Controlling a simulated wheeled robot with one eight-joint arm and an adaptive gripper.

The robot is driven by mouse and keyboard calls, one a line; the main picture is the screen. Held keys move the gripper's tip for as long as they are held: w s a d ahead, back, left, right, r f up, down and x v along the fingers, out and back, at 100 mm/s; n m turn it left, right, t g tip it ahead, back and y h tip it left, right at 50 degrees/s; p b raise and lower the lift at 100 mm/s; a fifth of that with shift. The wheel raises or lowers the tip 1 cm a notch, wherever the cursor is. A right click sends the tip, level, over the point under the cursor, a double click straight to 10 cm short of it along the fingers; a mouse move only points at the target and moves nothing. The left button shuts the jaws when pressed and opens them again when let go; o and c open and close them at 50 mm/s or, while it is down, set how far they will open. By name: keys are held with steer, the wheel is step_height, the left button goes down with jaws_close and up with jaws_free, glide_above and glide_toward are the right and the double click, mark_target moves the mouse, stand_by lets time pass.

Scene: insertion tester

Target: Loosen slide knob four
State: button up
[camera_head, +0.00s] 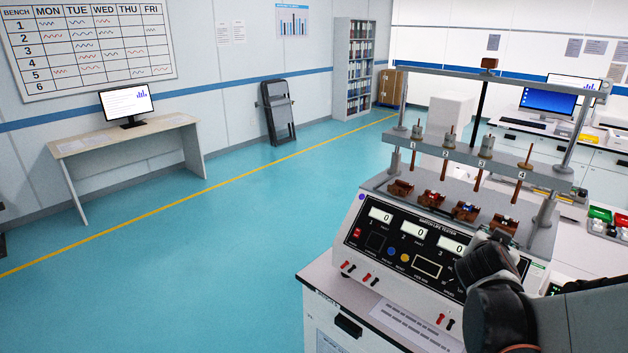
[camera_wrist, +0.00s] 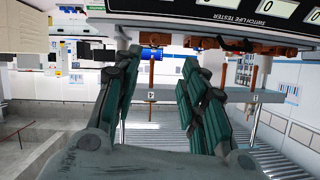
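The tester (camera_head: 400,240) stands on the bench with numbered stations along its crossbar (camera_head: 470,155). At station four, a thin copper-brown post (camera_head: 528,158) rises above the bar, and a brown rod (camera_head: 517,192) hangs below it. I cannot tell which part is the slide knob. In the wrist view, which looks upside down, the station-four rod (camera_wrist: 152,72) and the label 4 show between my fingers. My gripper (camera_wrist: 160,60) is open and empty, its green-padded fingers apart on either side of the rod in the picture. In the head view, my dark wrist is at the tester's front right and the fingertips are not clear.
Stations one to three carry grey cylinders, such as the one at station three (camera_head: 486,146). Brown switch blocks (camera_head: 465,211) sit below the rods. Side posts (camera_head: 580,135) and a top beam (camera_head: 500,80) frame the tester. Bins (camera_head: 600,213) stand at the right.

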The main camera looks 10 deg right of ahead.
steer(key=b+x, duration=0.1)
steer(key=x, duration=0.3)
steer(key=b+x, duration=0.2)
steer(key=x, duration=0.3)
steer(key=b+x, duration=0.2)
steer(key=x, duration=0.3)
steer(key=shift+s+d, duration=0.25)
steer(key=shift+d, duration=0.05)
jaws_close()
